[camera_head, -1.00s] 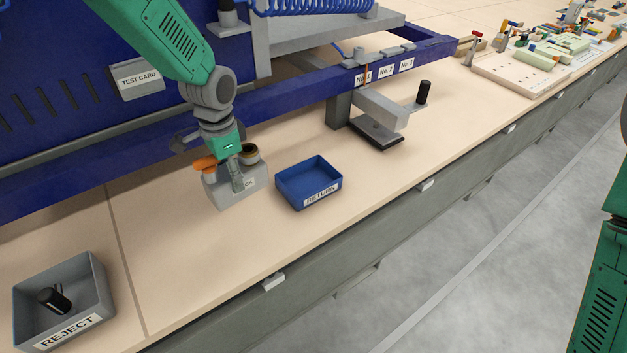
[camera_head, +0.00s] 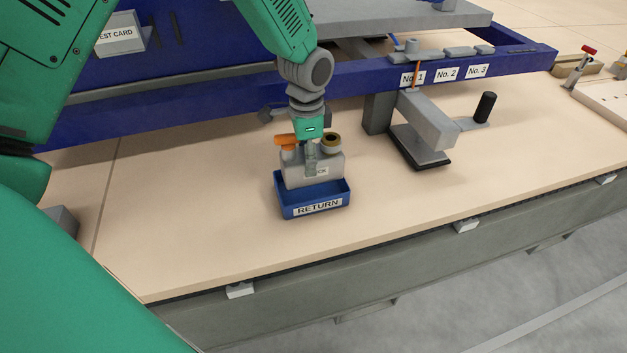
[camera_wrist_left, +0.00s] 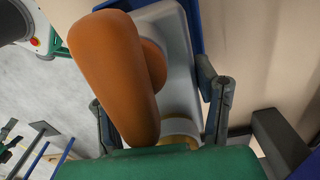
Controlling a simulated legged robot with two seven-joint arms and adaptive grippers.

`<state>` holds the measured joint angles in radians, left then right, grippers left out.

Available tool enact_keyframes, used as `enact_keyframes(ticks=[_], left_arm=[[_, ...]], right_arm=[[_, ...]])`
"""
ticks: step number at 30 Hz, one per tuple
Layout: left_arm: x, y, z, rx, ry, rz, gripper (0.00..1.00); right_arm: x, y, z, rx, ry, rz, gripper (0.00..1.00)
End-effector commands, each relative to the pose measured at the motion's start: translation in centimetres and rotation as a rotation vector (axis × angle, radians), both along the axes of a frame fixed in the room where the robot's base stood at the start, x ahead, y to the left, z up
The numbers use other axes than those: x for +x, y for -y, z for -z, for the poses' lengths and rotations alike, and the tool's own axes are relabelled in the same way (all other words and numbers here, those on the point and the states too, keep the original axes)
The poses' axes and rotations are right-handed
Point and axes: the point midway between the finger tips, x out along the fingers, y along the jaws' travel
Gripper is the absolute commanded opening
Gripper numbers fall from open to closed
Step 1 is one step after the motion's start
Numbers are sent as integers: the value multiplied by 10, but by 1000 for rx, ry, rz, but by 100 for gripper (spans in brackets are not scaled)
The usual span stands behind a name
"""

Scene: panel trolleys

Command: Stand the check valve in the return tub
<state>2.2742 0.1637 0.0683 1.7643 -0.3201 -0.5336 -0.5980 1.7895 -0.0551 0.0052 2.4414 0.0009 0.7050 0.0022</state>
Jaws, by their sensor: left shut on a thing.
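The blue return tub (camera_head: 313,210) is directly below; the block's lower end overlaps the tub's opening. I cannot tell whether it touches the floor. In the left wrist view the orange handle (camera_wrist_left: 110,70) hides much of the grey body (camera_wrist_left: 175,40), with the fingers on both sides. My right gripper is not in view.
A grey clamp-like stand (camera_head: 430,122) with a black knob (camera_head: 485,107) is right of the tub. The blue trolley rail (camera_head: 220,108) runs behind. A corner of a grey tub (camera_head: 63,220) shows at left. The bench in front is clear.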

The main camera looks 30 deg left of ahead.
Motion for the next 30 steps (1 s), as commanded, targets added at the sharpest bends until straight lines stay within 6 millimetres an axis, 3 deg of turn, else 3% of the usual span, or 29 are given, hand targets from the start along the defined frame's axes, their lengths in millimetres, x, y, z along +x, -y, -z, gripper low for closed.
enact_keyframes(ticks=[15,24,25,27,30], left_arm=[[1,0,55,0,1,-1,4],[1,0,58,0,3,0,3],[0,0,59,1,1,0,59],[0,0,58,1,1,0,76],[1,0,58,1,1,0,76]], right_arm=[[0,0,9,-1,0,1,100],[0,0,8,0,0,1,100],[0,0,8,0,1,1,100],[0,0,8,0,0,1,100],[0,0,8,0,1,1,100]])
